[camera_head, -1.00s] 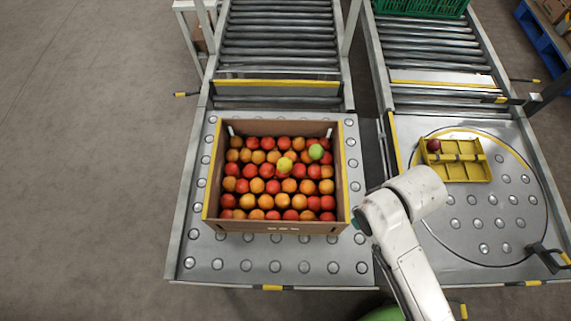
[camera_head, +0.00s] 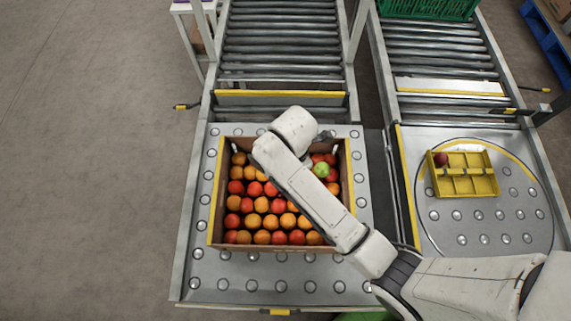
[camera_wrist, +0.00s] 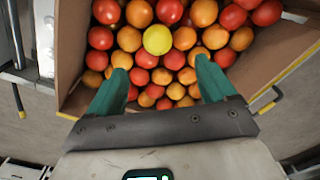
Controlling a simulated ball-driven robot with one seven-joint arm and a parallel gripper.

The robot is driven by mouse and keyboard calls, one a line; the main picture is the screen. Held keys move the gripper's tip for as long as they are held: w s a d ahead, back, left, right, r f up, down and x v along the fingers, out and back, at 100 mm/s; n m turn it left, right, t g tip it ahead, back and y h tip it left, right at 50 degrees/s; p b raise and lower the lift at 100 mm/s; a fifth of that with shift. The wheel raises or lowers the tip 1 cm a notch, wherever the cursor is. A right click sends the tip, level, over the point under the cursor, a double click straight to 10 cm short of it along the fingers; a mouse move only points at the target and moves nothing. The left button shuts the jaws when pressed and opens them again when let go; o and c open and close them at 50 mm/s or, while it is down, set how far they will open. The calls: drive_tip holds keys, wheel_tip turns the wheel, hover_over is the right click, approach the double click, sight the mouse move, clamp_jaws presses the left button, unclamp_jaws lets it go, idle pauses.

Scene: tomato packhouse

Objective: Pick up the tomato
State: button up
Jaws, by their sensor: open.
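A cardboard crate (camera_head: 214,195) full of red and orange tomatoes stands on the left ball table. A green tomato (camera_head: 321,170) lies on top near its back right. In the head view my arm covers the gripper.
A yellow divided tray (camera_head: 467,185) on the right turntable holds one dark red tomato (camera_head: 440,160) in its back left compartment. Roller conveyors (camera_head: 283,50) run behind. A green crate (camera_head: 425,8) stands at the back right. The crate walls (camera_wrist: 280,68) rise around the tomatoes.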

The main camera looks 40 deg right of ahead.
drive_tip(key=shift+w+a+f, duration=0.15)
drive_tip(key=shift+w+f, duration=0.1)
wheel_tip(320, 180, down, 10)
drive_tip(key=shift+f, duration=0.15)
idle(0.3)
drive_tip(key=shift+c, duration=0.2)
drive_tip(key=c, duration=0.8)
